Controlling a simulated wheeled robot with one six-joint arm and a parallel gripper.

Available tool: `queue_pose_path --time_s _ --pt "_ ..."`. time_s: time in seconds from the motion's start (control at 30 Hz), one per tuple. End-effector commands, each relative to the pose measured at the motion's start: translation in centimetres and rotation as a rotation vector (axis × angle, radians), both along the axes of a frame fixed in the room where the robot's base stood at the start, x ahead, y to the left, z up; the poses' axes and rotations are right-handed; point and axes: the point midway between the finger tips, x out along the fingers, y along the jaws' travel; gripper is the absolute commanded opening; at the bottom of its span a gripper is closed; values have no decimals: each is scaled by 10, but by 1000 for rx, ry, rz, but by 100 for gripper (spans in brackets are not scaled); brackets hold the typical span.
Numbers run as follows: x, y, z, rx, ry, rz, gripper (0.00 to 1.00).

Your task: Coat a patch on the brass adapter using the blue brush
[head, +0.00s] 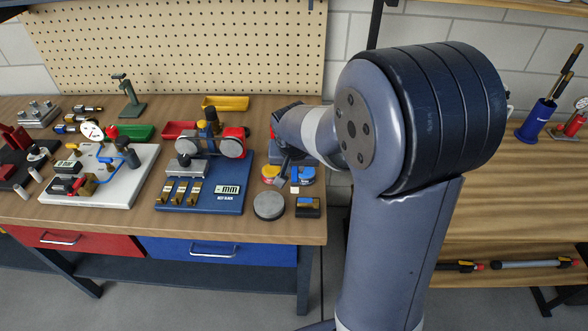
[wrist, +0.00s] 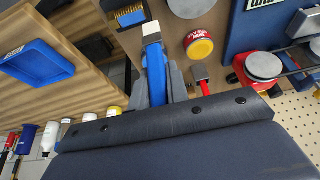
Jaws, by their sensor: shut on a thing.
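My gripper (wrist: 158,78) is shut on the blue brush (wrist: 155,75), whose pale square tip points out past the fingers. In the head view my gripper (head: 286,172) is over the right end of the left bench, with the brush's pale tip (head: 294,189) low beside the tins; whether it touches anything I cannot tell. A small brass-coloured fitting (head: 85,186) on the white board at the left may be the brass adapter, well away from my gripper. Several brass-coloured pieces (head: 180,192) stand on the blue board.
The blue board (head: 205,205) lies left. A floor gap separates the right bench (head: 480,225).

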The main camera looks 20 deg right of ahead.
Motion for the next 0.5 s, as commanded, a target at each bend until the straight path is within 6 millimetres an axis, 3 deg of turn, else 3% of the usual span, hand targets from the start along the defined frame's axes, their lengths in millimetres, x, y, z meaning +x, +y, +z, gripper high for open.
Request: queue_pose_path --time_s 0.5 --pt "3 -4 45 1 0 1 0"
